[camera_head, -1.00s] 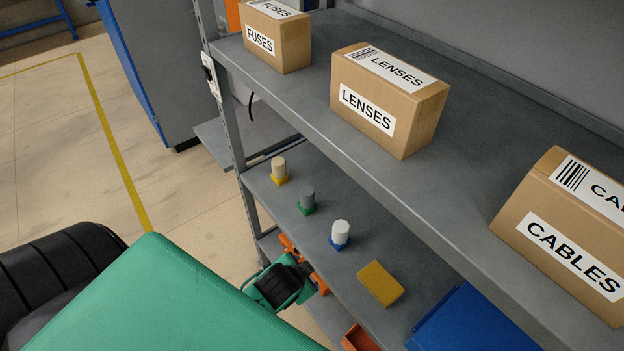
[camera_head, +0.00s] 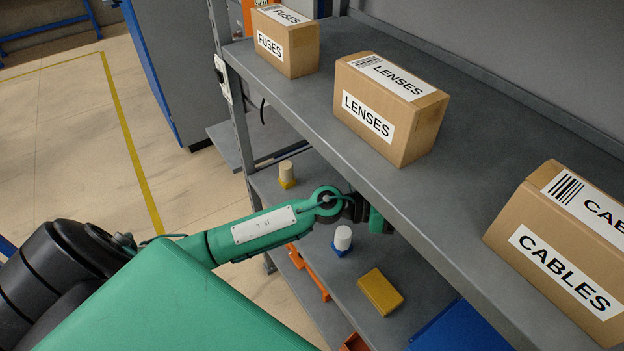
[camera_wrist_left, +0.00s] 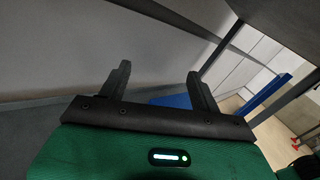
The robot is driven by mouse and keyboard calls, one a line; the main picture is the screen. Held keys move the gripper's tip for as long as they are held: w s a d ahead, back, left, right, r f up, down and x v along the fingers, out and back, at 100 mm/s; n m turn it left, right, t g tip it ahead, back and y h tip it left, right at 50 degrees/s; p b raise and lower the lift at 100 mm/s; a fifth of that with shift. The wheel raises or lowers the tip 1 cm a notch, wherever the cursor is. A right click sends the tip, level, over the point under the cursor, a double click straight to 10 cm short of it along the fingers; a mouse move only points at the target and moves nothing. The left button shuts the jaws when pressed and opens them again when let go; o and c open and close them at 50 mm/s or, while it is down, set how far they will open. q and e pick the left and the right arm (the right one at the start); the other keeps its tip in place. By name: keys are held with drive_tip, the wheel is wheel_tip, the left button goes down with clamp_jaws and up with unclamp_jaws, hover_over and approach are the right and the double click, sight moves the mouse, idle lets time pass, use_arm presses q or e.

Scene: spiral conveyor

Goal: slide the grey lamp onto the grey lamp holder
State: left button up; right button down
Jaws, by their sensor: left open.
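The grey lamp does not show now; my left arm covers the spot on the lower shelf where a grey cylinder on a green base stood. I cannot make out a grey lamp holder in either view. My left gripper (camera_head: 376,216) reaches in over the lower shelf, under the upper shelf, and is partly hidden in the head view. In the left wrist view its two fingers (camera_wrist_left: 157,76) are apart with nothing between them. My right gripper is in neither view.
A cream cylinder on a yellow base (camera_head: 286,174), a white cylinder on a blue base (camera_head: 342,240) and a yellow block (camera_head: 380,291) are on the lower shelf (camera_head: 345,285). The upper shelf (camera_head: 440,190) carries boxes marked FUSES (camera_head: 286,42), LENSES (camera_head: 390,108) and CABLES (camera_head: 560,240).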

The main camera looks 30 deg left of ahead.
use_arm(q)
drive_tip(key=w+a+f+m+g+y, duration=0.2)
drive_tip(key=a+f+m+g+y, duration=0.5)
drive_tip(key=a+f+m, duration=0.3)
drive_tip(key=a+m+y, duration=0.1)
drive_tip(key=a+y, duration=0.2)
drive_tip(key=a, duration=0.3)
drive_tip(key=a+m+g+y, duration=0.1)
drive_tip(key=a+y, duration=0.2)
drive_tip(key=a, duration=0.3)
drive_tip(key=w+a+f+m+y, duration=0.1)
drive_tip(key=a+y, duration=0.2)
drive_tip(key=a, duration=0.3)
drive_tip(key=shift+w+a+m+g, duration=0.1)
drive_tip(key=shift+a+m+g, duration=0.25)
drive_tip(key=shift+m+g, duration=0.05)
drive_tip(key=shift+f, duration=0.2)
wheel_tip(320, 180, down, 6)
drive_tip(key=shift+r+p, duration=0.1)
drive_tip(key=shift+p, duration=0.85)
drive_tip(key=shift+f, duration=0.5)
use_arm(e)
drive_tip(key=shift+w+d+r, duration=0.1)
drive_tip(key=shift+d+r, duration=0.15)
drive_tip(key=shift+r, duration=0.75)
